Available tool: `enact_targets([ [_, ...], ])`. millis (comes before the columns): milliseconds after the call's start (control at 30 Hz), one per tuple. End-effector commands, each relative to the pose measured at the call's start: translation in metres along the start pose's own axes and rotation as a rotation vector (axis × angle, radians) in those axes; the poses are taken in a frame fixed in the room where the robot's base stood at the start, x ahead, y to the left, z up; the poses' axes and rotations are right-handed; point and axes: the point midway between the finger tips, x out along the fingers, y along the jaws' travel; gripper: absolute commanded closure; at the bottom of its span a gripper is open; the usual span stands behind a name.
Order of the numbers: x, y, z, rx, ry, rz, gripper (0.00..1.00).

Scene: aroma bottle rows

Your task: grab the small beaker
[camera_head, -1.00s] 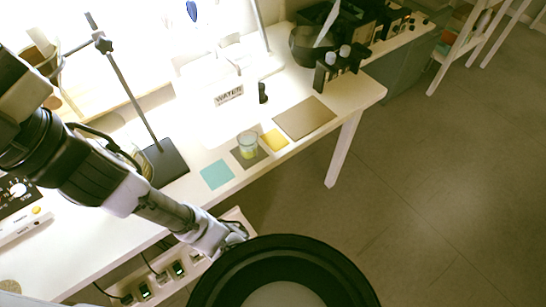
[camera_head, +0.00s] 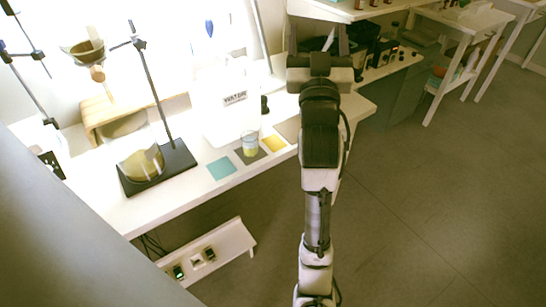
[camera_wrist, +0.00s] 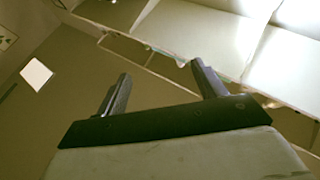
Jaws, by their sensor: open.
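The small beaker (camera_head: 250,145) is a clear glass with some yellowish liquid in its lower part. It stands upright on a dark square mat (camera_head: 240,157) near the front edge of the white table (camera_head: 200,209). My gripper (camera_head: 318,38) is at the top middle of the head view, above and to the right of the beaker and apart from it. Its two fingers are spread with nothing between them. In the wrist view my gripper (camera_wrist: 160,72) is also open and empty, and the beaker does not show there.
A WATER label (camera_head: 235,98) stands behind. A stand with a dark base (camera_head: 178,164) is to the left. My arm partly covers a brown mat (camera_head: 288,129). Open floor lies right.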

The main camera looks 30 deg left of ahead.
Motion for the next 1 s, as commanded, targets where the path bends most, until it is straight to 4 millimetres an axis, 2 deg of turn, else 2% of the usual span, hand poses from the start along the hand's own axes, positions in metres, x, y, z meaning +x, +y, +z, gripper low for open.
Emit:
enact_targets([
  [33, 0.002, 0.032, 0.045, 0.006, -0.144, 0.053, 0.30],
  [100, 0.001, 0.060, 0.099, 0.042, -0.341, 0.093, 0.30],
  [167, 0.000, 0.066, 0.142, 0.091, -0.507, 0.094, 0.30],
  [200, 0.001, 0.060, 0.169, 0.129, -0.618, 0.075, 0.30],
  [267, 0.003, 0.029, 0.206, 0.183, -0.796, 0.011, 0.30],
  [300, 0.004, -0.005, 0.228, 0.205, -0.921, -0.052, 0.30],
  [400, -0.006, -0.084, 0.263, 0.199, -1.185, -0.185, 0.30],
  [500, -0.029, -0.137, 0.287, 0.137, -1.399, -0.250, 0.30],
  [600, -0.051, -0.163, 0.304, 0.063, -1.552, -0.262, 0.30],
  [767, -0.069, -0.173, 0.316, -0.002, -1.667, -0.246, 0.30],
  [1000, -0.074, -0.178, 0.337, -0.011, -1.684, -0.244, 0.30],
])
